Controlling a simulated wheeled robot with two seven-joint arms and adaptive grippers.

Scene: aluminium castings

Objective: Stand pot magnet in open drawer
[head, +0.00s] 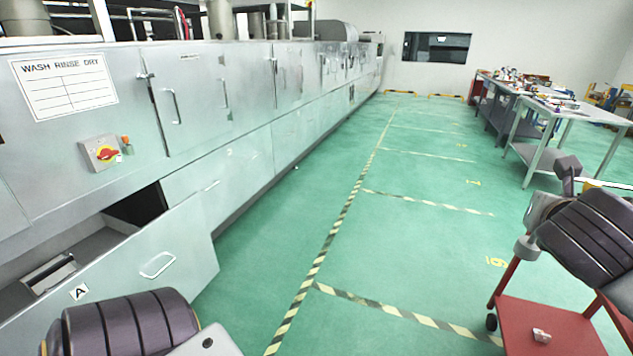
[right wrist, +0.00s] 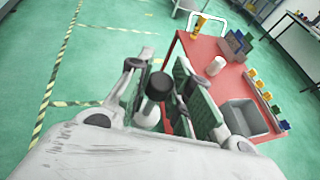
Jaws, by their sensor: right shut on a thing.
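The open drawer (head: 185,250) juts out from the long metal machine at the lower left of the head view. Its front has a handle and a label "A". In the right wrist view my right gripper (right wrist: 162,92) has its green-padded fingers around a dark, round-topped piece (right wrist: 159,86), which looks like the pot magnet. The gripper holds it above the floor and beside a red cart; its lower part is partly hidden. In the head view my right arm is at the right edge, far from the drawer. My left arm shows at the bottom left, but its gripper is out of view.
The red cart (right wrist: 205,60) carries a grey bin (right wrist: 243,118), a white cylinder (right wrist: 215,66) and several small coloured parts. A metal piece (head: 50,272) lies inside the drawer. Green floor with striped lines is clear between machine and cart. Workbenches (head: 560,105) stand farther back right.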

